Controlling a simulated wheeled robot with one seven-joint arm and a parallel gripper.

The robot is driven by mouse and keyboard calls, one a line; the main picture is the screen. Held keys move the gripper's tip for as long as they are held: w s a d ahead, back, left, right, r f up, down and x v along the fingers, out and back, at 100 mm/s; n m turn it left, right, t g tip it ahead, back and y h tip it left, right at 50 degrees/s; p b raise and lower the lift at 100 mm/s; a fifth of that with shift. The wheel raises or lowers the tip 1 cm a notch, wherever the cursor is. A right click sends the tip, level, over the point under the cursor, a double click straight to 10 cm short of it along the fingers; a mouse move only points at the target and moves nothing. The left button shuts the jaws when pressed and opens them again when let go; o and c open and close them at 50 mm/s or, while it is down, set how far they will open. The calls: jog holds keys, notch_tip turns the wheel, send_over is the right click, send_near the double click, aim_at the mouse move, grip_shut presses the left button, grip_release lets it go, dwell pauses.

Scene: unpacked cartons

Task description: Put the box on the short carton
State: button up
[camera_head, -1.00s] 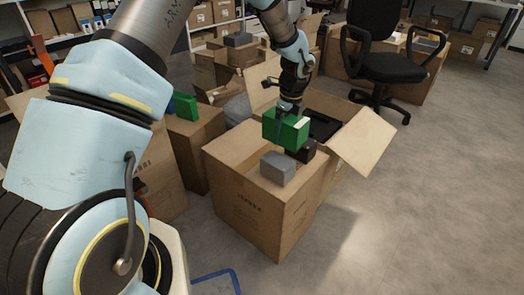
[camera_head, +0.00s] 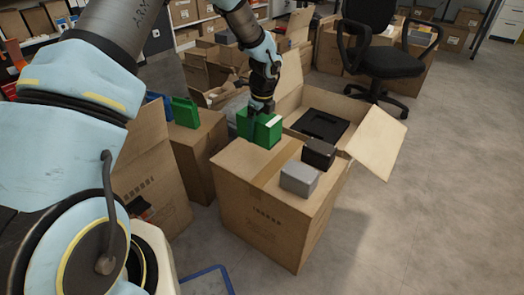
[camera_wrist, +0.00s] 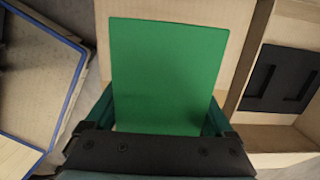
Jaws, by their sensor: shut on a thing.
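My gripper (camera_head: 262,112) is shut on a green box (camera_head: 265,131). In the head view the box appears over the far left part of the closed brown carton (camera_head: 258,208); its height above the top is hard to judge. In the wrist view the green box (camera_wrist: 168,70) fills the space between the fingers of my gripper (camera_wrist: 160,122). A lower-looking carton (camera_head: 198,150) stands left of the closed carton, with a green item (camera_head: 185,112) on it. I cannot tell for certain which carton is the short one.
A grey box (camera_head: 299,178) and a dark box (camera_head: 319,153) sit on the right part of the closed carton. An open carton behind holds a black tray (camera_head: 320,126); its flap (camera_head: 375,145) sticks out right. A blue-rimmed object (camera_head: 205,282) lies low in front. Floor at right is clear.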

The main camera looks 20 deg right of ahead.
aim_at(257, 155)
notch_tip(257, 155, down, 8)
jog(key=shift+r+b, duration=0.15)
jog(key=shift+b, duration=0.4)
jog(key=o, duration=1.6)
